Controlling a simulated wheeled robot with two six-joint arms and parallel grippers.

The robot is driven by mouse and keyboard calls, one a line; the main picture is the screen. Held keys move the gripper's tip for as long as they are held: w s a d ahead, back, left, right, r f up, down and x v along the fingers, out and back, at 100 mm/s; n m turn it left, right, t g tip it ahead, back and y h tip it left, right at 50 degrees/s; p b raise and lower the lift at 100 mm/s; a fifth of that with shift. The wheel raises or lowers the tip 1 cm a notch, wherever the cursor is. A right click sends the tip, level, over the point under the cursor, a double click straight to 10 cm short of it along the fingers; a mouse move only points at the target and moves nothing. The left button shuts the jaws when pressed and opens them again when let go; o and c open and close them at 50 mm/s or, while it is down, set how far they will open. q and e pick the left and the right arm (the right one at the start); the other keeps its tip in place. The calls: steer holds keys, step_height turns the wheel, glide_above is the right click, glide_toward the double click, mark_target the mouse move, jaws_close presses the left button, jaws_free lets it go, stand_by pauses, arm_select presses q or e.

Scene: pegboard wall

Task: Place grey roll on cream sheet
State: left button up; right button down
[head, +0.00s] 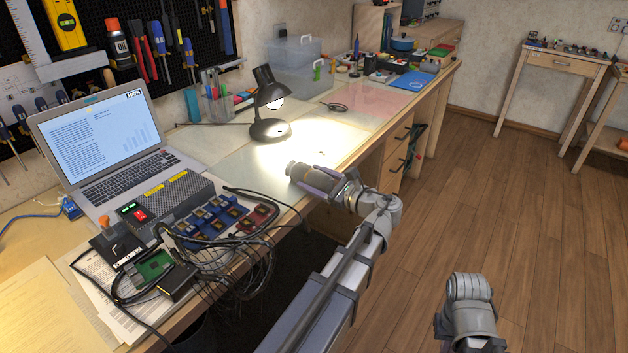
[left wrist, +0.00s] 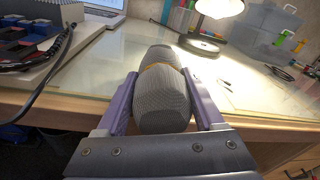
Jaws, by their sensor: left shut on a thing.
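The grey roll (head: 299,171) is a ribbed grey cylinder with a thin yellow-orange band around it, seen in the left wrist view (left wrist: 161,102). My left gripper (head: 314,178) is shut on it, with one purple finger on each side. In the head view the roll is over the desk's front edge, right of the cables; its height above the desk is unclear. Cream paper (head: 32,308) lies at the lower left of the desk. A pale sheet also lies under the lamp; I cannot tell which is the cream sheet. My right gripper is not in view.
A black lamp (head: 268,110) stands behind the roll. A laptop (head: 105,142), a grey box (head: 172,200), blue modules (head: 212,216) and tangled cables crowd the left. A pink sheet (head: 365,97) and a blue sheet (head: 410,81) lie farther back. The lit desk by the lamp is mostly clear.

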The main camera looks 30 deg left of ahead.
arm_select(q)
steer(key=o, duration=1.5)
steer(key=shift+f, duration=0.1)
